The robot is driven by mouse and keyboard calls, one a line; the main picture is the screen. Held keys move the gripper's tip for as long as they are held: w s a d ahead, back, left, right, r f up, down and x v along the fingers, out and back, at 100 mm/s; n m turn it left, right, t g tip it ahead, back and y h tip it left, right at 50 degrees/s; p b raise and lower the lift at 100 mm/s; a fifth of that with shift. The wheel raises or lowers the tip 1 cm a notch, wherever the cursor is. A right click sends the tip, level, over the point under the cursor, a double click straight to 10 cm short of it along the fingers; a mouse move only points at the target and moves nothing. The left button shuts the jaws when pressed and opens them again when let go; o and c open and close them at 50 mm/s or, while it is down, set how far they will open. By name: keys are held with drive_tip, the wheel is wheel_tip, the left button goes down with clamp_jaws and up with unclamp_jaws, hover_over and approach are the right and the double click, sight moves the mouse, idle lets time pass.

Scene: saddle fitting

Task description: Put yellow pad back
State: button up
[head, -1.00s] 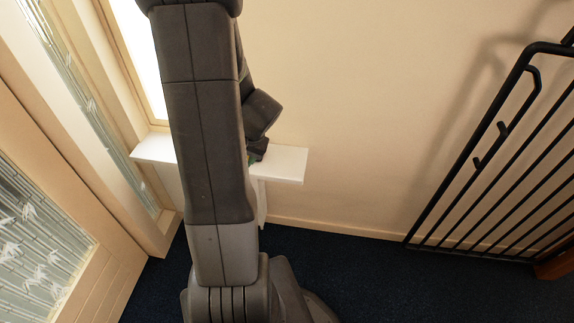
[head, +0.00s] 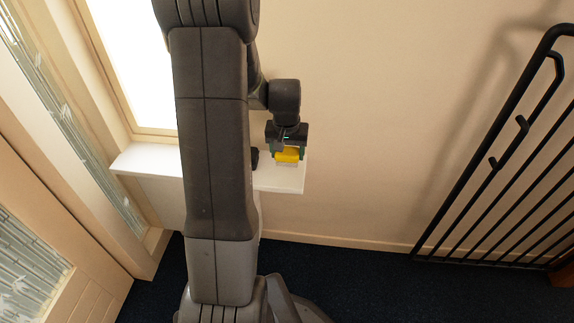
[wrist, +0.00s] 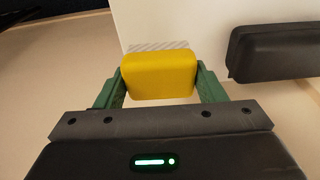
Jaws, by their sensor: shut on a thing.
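The yellow pad (head: 287,155) is held between the green fingers of my gripper (head: 287,152), near the right end of a white shelf (head: 285,183). In the wrist view the yellow pad (wrist: 160,75) fills the gap between the fingers of my gripper (wrist: 160,82). A pale hatched patch (wrist: 157,46) shows on the white surface just beyond the pad, partly covered by it. I cannot tell whether the pad touches the shelf or hangs above it.
A black padded object (wrist: 275,50) lies on the shelf at the right in the wrist view; in the head view it (head: 254,159) is mostly hidden behind my arm. A black metal rail (head: 500,150) stands at the right. A glazed door (head: 30,255) is at lower left.

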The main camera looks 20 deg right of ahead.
sight(287, 161)
wheel_tip(287, 161, down, 4)
drive_tip(key=shift+f+b, duration=0.1)
drive_tip(key=shift+b, duration=0.45)
drive_tip(key=o, duration=0.9)
drive_tip(key=r+p, duration=0.1)
drive_tip(key=r, duration=0.3)
drive_tip(key=s+r+p, duration=0.1)
drive_tip(key=r, duration=0.3)
drive_tip(key=a+r+p, duration=0.1)
drive_tip(key=r, duration=0.3)
drive_tip(key=shift+s, duration=0.3)
